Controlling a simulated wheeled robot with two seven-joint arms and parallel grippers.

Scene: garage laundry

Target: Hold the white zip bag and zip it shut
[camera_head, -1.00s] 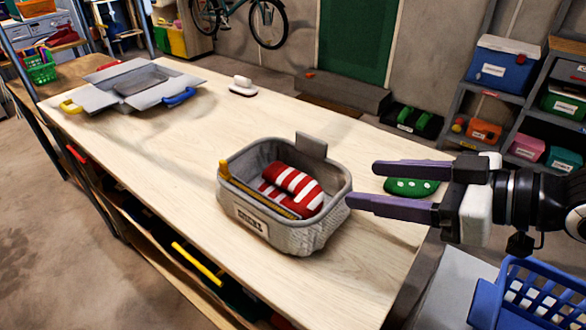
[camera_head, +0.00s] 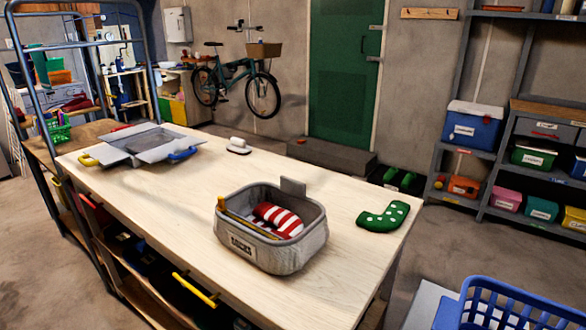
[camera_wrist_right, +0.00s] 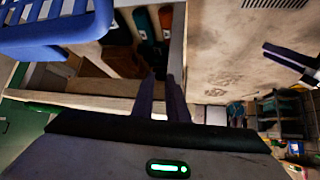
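No plainly white bag shows. An open, grey-white fabric bag (camera_head: 287,258) with a label stands upright on the table in the head view. A yellow strip (camera_head: 246,222) runs along its left front rim, and a grey tab (camera_head: 293,186) stands up at its back rim. A red-and-white striped item (camera_head: 279,219) lies inside. My right gripper (camera_wrist_right: 162,78) shows two dark purple fingers, apart and empty, in the right wrist view; it is outside the head view. What looks like my left gripper (camera_wrist_right: 280,57) shows partly at that view's right edge; its opening is unclear.
The wooden table (camera_head: 330,190) has bare room around the bag. A green dotted item (camera_head: 382,217) lies right of it. A white-handled item (camera_head: 239,146) and a grey flat-flapped container (camera_head: 150,143) lie farther back. A blue basket (camera_head: 520,310) is at lower right.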

